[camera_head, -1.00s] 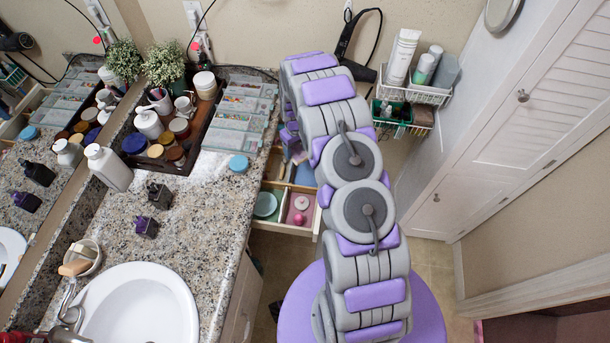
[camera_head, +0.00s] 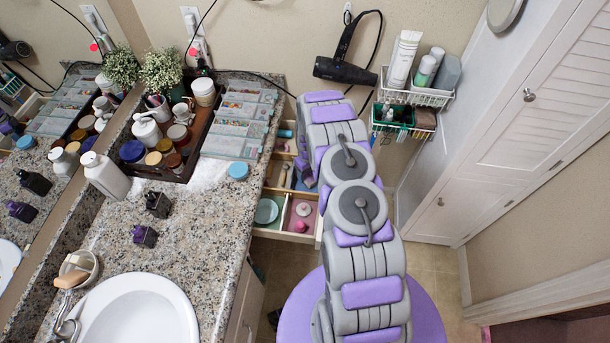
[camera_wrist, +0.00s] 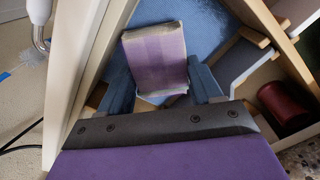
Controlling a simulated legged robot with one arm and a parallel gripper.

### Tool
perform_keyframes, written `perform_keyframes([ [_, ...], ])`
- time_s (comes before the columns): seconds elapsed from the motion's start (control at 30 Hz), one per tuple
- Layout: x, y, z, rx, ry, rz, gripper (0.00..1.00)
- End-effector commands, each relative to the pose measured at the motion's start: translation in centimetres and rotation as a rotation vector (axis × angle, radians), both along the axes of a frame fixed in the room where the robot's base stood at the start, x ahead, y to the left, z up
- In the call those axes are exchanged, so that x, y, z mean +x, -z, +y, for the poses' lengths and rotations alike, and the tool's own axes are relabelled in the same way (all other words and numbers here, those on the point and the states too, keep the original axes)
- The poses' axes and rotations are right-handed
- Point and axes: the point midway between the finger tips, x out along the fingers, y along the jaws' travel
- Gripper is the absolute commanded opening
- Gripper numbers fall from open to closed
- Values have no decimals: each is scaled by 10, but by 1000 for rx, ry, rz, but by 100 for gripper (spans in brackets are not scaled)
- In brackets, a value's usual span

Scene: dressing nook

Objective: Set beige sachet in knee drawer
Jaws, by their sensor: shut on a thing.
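The sachet (camera_wrist: 157,58) shows in the wrist view as a flat rectangular packet, beige at its ends and purple-tinted across the middle. My gripper (camera_wrist: 163,85) is shut on it, with a blue-grey finger at each side. The sachet is over the blue-lined compartment (camera_wrist: 205,28) of the open drawer; I cannot tell whether it touches the bottom. In the head view the open knee drawer (camera_head: 284,235) juts out from under the counter. My arm hides part of the drawer, and the sachet cannot be made out there.
The drawer's front compartments hold a teal dish (camera_head: 266,211) and pink items (camera_head: 302,226). A dark red cylinder (camera_wrist: 283,103) lies in a neighbouring compartment. Wooden dividers stand close to my fingers. A black hair dryer (camera_head: 345,70) and wire baskets (camera_head: 420,96) hang on the wall behind.

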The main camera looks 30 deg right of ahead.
Motion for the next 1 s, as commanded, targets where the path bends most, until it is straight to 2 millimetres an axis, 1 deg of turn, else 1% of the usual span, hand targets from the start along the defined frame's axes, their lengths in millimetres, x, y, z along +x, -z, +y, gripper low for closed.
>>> perform_keyframes([
  [0.03,-1,9,-1,-1,0,1,31],
  [0.07,-2,11,0,-2,0,2,31],
  [0.33,-2,10,3,-7,-2,2,31],
  [0.43,-2,13,2,-5,-2,2,31],
  [0.47,-2,13,1,-4,-2,1,67],
  [0.5,-2,12,1,-3,-2,1,71],
  [0.7,-2,13,0,-2,-1,2,90],
  [1.0,-2,11,2,-5,-2,2,90],
])
